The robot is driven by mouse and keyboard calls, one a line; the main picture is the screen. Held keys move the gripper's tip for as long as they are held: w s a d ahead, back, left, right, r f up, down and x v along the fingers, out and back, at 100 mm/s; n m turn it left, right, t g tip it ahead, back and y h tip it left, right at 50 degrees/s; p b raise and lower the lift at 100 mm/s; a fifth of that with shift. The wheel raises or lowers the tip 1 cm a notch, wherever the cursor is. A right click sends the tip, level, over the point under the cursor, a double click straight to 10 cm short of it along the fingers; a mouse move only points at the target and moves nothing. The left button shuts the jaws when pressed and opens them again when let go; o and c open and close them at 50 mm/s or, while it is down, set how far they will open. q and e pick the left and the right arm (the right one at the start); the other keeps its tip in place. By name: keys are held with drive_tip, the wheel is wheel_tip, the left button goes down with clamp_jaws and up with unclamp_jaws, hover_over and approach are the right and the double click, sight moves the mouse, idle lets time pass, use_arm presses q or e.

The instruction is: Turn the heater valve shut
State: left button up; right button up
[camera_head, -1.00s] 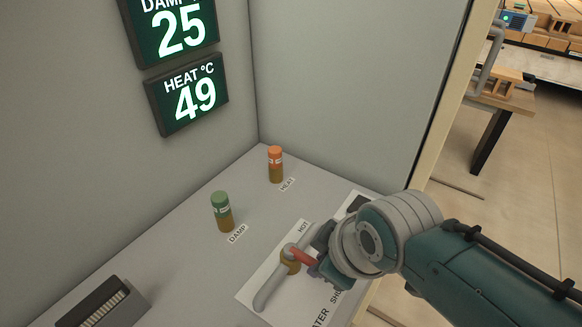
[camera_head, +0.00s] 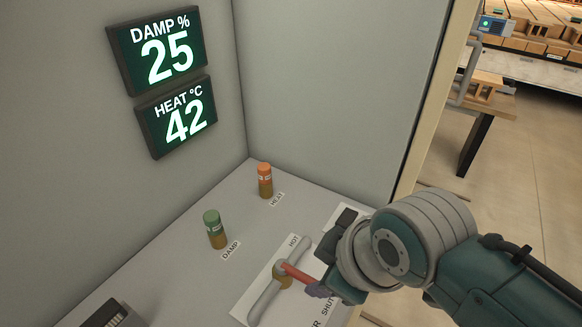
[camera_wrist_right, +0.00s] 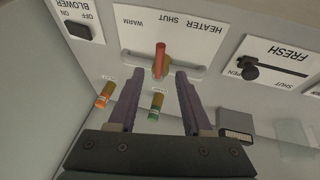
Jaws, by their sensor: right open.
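The heater valve has a red lever (camera_head: 298,273) on a brass hub (camera_head: 282,281), set on a grey pipe over a white labelled panel. In the right wrist view the lever (camera_wrist_right: 161,58) points away from my gripper, toward the space between the WARM and SHUT labels. My right gripper (camera_wrist_right: 158,75) is open, its two purple fingers on either side of the lever's line; whether they touch it I cannot tell. In the head view the gripper (camera_head: 319,290) is at the lever's outer end and partly hidden by my wrist. My left gripper is not in view.
A green-topped DAMP cylinder (camera_head: 215,229) and an orange-topped HEAT cylinder (camera_head: 265,180) stand behind the valve. Wall displays read damp 25 and heat 42 (camera_head: 178,118). The wrist view shows a blower switch (camera_wrist_right: 79,30) and a FRESH slider (camera_wrist_right: 275,72). Walls close off the back.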

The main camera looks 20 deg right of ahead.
drive_tip(key=v, duration=0.3)
drive_tip(key=shift+s+r+p, duration=0.15)
drive_tip(key=shift+r+p, duration=0.1)
drive_tip(key=shift+p, duration=0.05)
drive_tip(key=s+d+r+m+g+h, duration=0.1)
drive_tip(key=s+d+r+m, duration=0.25)
drive_tip(key=s, duration=0.35)
drive_tip(key=s+d+r+m, duration=0.3)
drive_tip(key=s+r, duration=0.2)
drive_tip(key=s, duration=0.2)
wheel_tip(320, 180, up, 28)
drive_tip(key=p, duration=2.8)
drive_tip(key=shift+s+a+r, duration=0.2)
drive_tip(key=shift+s+r, duration=0.05)
drive_tip(key=shift+s, duration=0.2)
